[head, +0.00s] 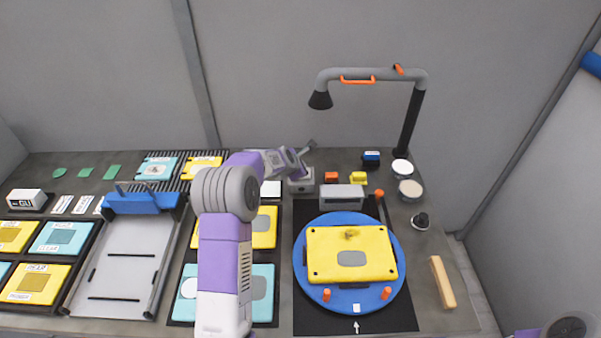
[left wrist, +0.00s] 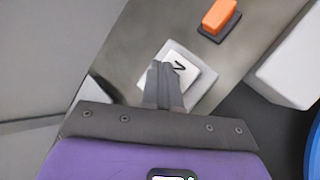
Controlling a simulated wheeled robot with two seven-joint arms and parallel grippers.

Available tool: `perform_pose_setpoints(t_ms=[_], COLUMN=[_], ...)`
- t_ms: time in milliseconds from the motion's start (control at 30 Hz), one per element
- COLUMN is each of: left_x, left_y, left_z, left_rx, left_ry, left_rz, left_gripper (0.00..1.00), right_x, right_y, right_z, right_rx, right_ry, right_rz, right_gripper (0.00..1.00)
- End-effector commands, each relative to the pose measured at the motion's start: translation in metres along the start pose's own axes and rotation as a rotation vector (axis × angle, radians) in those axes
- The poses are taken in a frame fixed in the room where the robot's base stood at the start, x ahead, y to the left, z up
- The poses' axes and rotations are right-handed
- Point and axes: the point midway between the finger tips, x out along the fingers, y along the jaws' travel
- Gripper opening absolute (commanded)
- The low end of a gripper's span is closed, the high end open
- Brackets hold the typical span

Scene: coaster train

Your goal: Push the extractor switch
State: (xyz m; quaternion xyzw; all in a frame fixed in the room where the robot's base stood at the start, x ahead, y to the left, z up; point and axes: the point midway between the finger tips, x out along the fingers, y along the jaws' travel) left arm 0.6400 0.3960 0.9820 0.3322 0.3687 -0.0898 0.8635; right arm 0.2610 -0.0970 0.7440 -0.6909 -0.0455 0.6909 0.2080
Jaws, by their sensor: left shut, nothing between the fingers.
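The extractor switch (left wrist: 188,73) is a white square button with a dark mark on a pale grey base in the left wrist view. In the head view its grey box (head: 303,187) stands at the back middle of the table, partly hidden by my left wrist. My left gripper (left wrist: 160,68) is shut and empty. Its fingertips overlap the left side of the button in the left wrist view; I cannot tell whether they touch it. In the head view the fingertips are hidden. The extractor's grey pipe (head: 372,74) with a black nozzle (head: 320,100) rises behind. My right gripper is out of view.
An orange block (left wrist: 221,15) and a pale grey box (left wrist: 290,65) stand close to the switch. A blue turntable (head: 346,218) bearing a yellow plate (head: 351,254) is in front. Trays with yellow and teal coasters lie to the left. A grey wall stands behind.

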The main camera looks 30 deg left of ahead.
Motion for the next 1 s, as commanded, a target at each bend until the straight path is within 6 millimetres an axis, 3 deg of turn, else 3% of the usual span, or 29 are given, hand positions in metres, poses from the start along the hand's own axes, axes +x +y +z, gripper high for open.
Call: perform_pose_setpoints(t_ms=[1000], left_x=[0.0096], left_y=[-0.0071], left_z=[-0.0071], left_rx=[-0.001], left_ry=[0.000], left_rz=[0.000], left_gripper=[0.00], right_x=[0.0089], right_y=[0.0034], right_z=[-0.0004], right_rx=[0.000], right_ry=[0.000], right_rz=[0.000], right_gripper=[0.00])
